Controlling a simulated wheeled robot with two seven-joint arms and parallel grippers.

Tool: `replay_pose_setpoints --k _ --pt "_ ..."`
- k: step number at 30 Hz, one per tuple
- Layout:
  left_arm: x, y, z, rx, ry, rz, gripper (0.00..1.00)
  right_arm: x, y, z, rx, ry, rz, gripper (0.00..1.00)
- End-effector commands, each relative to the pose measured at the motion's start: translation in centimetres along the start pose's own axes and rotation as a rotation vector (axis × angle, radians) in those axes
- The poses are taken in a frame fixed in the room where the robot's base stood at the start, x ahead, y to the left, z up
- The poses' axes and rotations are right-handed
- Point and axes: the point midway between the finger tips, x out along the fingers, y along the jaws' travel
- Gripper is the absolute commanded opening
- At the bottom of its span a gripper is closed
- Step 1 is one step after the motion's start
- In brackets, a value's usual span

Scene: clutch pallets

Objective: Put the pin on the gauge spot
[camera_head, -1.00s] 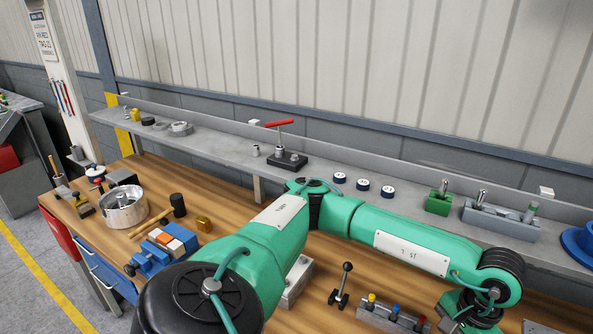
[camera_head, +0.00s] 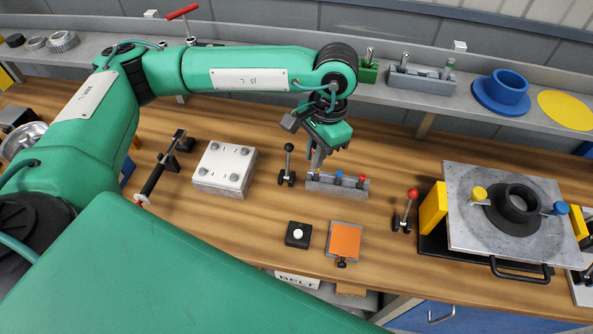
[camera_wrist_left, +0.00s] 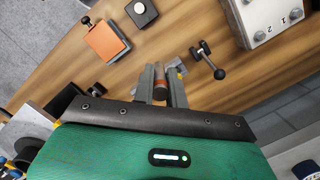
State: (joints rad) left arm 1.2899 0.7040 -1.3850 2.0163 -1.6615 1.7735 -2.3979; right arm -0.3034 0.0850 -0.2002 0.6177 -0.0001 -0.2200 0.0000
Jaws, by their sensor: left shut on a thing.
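No spot is clearly marked as the gauge spot. An orange square pad (camera_head: 345,241) and a black block with a white button (camera_head: 298,235) lie in front of the rack. My right gripper is not seen.
Left of the rack stand a black-knobbed lever (camera_head: 288,166) and a white-topped block (camera_head: 225,168). Right of it are a red-knobbed lever (camera_head: 406,212) and a grey plate with a black ring (camera_head: 470,237). The shelf behind carries a grey holder (camera_head: 420,80). Bare wood lies around the pad.

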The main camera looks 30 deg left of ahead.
Motion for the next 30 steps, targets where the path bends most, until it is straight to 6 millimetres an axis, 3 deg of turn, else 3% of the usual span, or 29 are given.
replay_pose_setpoints --k 6,15,30 --pt "5.3 0.0 -0.6 -0.002 -0.008 0.002 0.0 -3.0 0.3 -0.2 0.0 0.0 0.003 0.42" --pt "12.4 0.0 -1.6 -0.001 -0.005 0.0 0.0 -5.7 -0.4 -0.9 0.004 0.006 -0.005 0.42" --pt "17.8 0.0 -2.6 -0.002 -0.002 0.0 0.0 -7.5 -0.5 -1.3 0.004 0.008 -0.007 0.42"
